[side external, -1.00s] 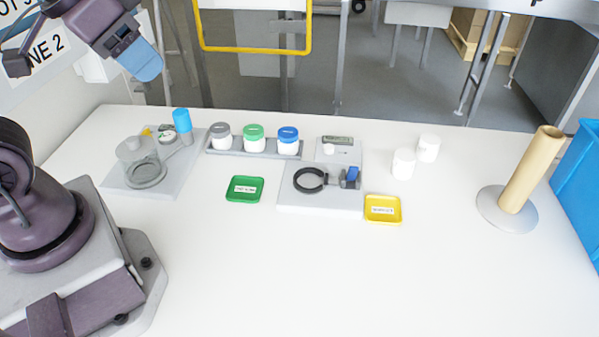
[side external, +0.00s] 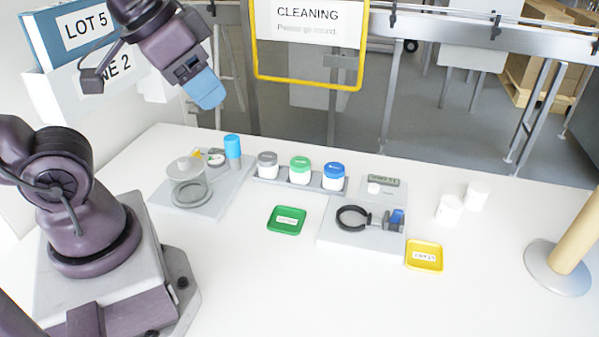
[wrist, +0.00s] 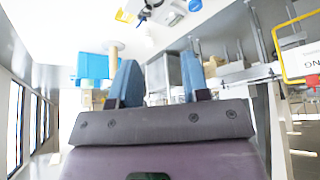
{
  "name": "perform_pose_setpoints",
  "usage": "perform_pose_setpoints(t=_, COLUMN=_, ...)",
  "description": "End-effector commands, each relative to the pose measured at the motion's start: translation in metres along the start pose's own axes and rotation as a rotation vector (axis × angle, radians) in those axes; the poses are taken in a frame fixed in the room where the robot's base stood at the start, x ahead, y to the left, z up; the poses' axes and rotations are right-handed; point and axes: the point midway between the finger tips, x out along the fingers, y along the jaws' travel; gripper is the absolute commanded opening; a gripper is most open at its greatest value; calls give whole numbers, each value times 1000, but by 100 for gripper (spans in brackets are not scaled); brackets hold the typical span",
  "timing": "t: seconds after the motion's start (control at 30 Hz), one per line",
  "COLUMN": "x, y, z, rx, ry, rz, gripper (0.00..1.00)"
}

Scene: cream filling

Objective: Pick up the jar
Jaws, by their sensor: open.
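Several jars could be the jar, and I cannot tell which is meant. A grey-lidded jar (side external: 268,166), a green-lidded jar (side external: 300,171) and a blue-lidded jar (side external: 334,178) stand upright in a grey rack (side external: 316,188). Two plain white jars (side external: 449,210) (side external: 476,195) stand together on the right of the table. My gripper (side external: 207,92) is high above the back left of the table, well apart from all the jars. In the wrist view, its two blue fingers (wrist: 158,72) are spread, with nothing between them.
Left of the rack are a glass vessel (side external: 186,170) and a blue-capped cylinder (side external: 232,146). A ring-clamp fixture (side external: 335,240), green tray (side external: 286,220) and yellow tray (side external: 424,257) lie in front. A beige post (side external: 580,235) stands far right. The front table is clear.

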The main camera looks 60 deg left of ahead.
Motion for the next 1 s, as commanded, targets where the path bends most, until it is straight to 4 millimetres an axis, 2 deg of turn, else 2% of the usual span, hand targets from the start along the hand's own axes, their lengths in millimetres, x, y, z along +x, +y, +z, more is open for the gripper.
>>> perform_pose_setpoints(t=0.37, x=0, y=0, z=0, rx=0, ry=0, rz=0, gripper=43)
perform_pose_setpoints(t=0.4, x=0, y=0, z=0, rx=0, ry=0, rz=0, gripper=45)
perform_pose_setpoints(t=0.5, x=0, y=0, z=0, rx=0, ry=0, rz=0, gripper=68)
perform_pose_setpoints(t=0.77, x=0, y=0, z=0, rx=2, ry=0, rz=1, gripper=68)
perform_pose_setpoints(t=0.87, x=7, y=4, z=2, rx=17, ry=-36, rz=9, gripper=68)
perform_pose_setpoints(t=1.0, x=34, y=10, z=5, rx=54, ry=-173, rz=20, gripper=68)
